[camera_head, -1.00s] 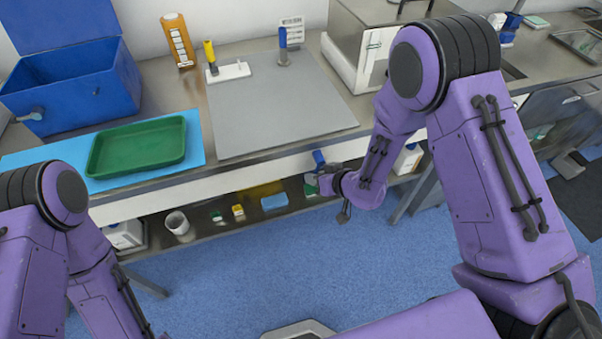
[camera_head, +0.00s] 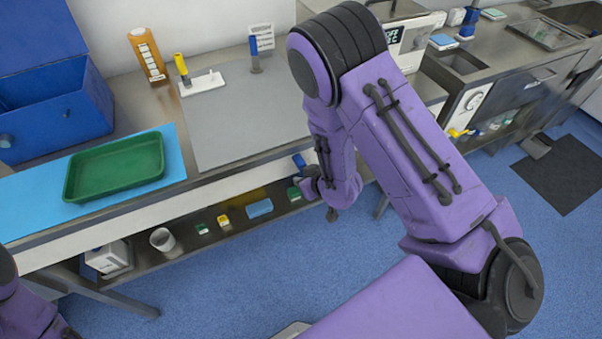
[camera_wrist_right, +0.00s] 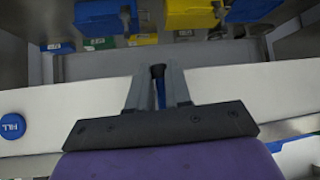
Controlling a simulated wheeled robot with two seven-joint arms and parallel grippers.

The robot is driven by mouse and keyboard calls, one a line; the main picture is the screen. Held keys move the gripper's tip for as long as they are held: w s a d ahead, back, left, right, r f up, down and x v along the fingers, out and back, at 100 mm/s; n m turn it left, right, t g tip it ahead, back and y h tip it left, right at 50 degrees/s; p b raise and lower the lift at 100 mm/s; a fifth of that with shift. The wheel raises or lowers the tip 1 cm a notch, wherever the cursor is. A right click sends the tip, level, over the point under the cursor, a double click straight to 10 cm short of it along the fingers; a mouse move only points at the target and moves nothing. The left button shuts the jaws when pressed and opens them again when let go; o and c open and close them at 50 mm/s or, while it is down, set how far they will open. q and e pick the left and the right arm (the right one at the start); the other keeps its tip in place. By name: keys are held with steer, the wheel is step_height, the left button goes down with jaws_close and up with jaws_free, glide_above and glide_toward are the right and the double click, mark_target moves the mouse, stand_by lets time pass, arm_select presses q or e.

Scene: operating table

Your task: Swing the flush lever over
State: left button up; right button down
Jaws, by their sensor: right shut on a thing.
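My right gripper (camera_wrist_right: 158,78) is shut on a thin piece with a black end and a blue part (camera_wrist_right: 160,94), which looks like the flush lever. The fingers hide much of it. In the wrist view, a round blue FILL label (camera_wrist_right: 12,127) is on the white table front, left of the fingers. In the head view, my right gripper (camera_head: 306,180) is low at the table's front edge, beside a blue piece (camera_head: 300,161); my arm partly hides this contact.
A green tray (camera_head: 115,187) lies on a blue mat (camera_head: 30,209) near a blue box (camera_head: 55,130). Yellow-handled (camera_head: 181,66) and blue-handled (camera_head: 253,48) upright pieces stand at the back. A lower shelf holds a white cup (camera_head: 162,238) and small boxes. The grey worktop is clear.

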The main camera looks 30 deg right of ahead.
steer(key=shift+d, duration=0.1)
steer(key=c, duration=1.1)
jaws_free()
steer(key=p+v, duration=0.4)
steer(key=v, duration=0.6)
steer(key=shift+s+r+p, duration=0.2)
steer(key=shift+r+p, duration=0.05)
steer(key=shift+p, duration=0.15)
